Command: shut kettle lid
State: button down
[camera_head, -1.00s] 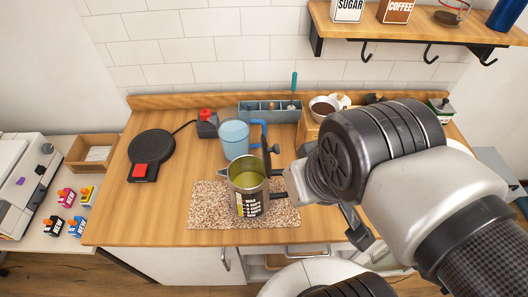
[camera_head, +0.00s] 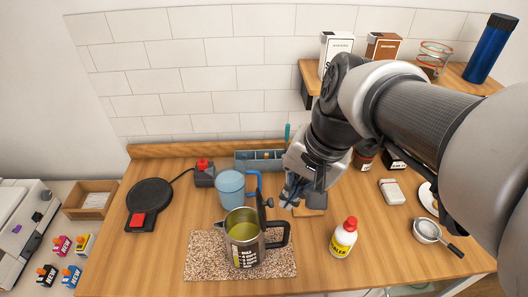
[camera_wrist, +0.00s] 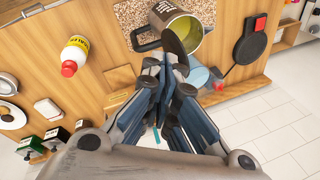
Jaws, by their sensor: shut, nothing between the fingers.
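The kettle (camera_head: 246,254) stands upright on the speckled mat (camera_head: 204,264), its spout to the left and black handle to the right. Its dark lid (camera_head: 262,207) is open, standing up at the handle side, and yellowish liquid shows inside. In the wrist view the kettle (camera_wrist: 186,38) is at the top, with the lid (camera_wrist: 173,43) just past my fingertips. My gripper (camera_head: 291,197) is shut and empty, to the right of the lid and slightly behind the handle. In the wrist view my gripper (camera_wrist: 168,72) appears close to the lid; I cannot tell whether they touch.
A blue mug (camera_head: 230,190) stands just behind the kettle. A yellow-labelled bottle (camera_head: 343,240) is right of the handle. A black round base (camera_head: 150,200) lies at left. A shelf (camera_head: 310,78) hangs above right. The counter left of the mat is clear.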

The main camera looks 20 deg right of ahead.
jog(key=w+d+f+m+y+p, duration=0.1)
jog(key=w+d+m+y+p, duration=0.15)
jog(key=d+m, duration=0.35)
jog(key=w+d+f+m+y+p, duration=0.1)
jog(key=w+d+m+y+p, duration=0.1)
jog(key=d+m+p, duration=0.35)
jog(key=w+a+f+m+b, duration=0.1)
jog(key=a+f+b, duration=0.3)
jog(key=a+f, duration=0.4)
jog(key=shift+w+a+f+g, duration=0.2)
jog(key=shift+w+f+g, duration=0.2)
jog(key=shift+w+f, duration=0.25)
jog(key=shift+r, duration=0.1)
